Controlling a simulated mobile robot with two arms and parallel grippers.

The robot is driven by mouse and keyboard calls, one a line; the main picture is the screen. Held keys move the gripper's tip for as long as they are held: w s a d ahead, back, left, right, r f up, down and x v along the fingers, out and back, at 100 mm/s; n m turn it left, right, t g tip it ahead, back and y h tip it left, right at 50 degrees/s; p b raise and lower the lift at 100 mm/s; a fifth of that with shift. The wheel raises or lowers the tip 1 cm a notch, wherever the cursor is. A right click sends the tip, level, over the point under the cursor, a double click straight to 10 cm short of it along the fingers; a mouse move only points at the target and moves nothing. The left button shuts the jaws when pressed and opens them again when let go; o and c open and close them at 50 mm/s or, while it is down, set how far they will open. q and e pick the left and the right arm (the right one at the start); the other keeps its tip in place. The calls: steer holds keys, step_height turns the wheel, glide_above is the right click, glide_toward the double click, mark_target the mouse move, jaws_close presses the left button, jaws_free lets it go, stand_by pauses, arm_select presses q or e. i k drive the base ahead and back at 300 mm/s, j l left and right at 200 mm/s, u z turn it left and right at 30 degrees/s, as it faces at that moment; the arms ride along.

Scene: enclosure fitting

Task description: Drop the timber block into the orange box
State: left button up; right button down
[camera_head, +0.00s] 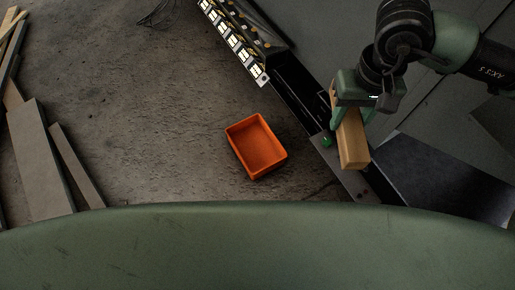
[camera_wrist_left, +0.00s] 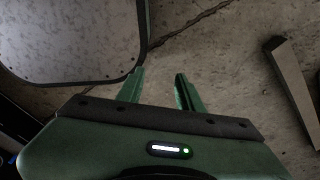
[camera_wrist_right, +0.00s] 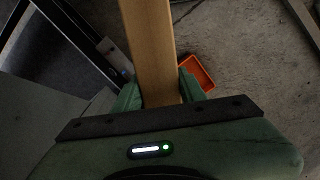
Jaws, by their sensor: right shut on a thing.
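The timber block (camera_head: 352,141) is a light brown wooden bar held by my right gripper (camera_head: 350,112). The right gripper is shut on it, to the right of the orange box and above a dark rail. In the right wrist view the block (camera_wrist_right: 150,45) runs up between the green fingers (camera_wrist_right: 160,92). The orange box (camera_head: 258,147) is an open, empty tray on the concrete floor; part of it shows in the right wrist view (camera_wrist_right: 197,72). My left gripper (camera_wrist_left: 160,88) shows only in its own wrist view, with its fingers apart and nothing between them.
A dark panel (camera_head: 440,175) lies at the right. Grey planks (camera_head: 38,155) lie at the left. The floor left of the box is clear.

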mark_target(259, 149)
steer(key=i+l+u, duration=0.8)
steer(key=u, duration=0.15)
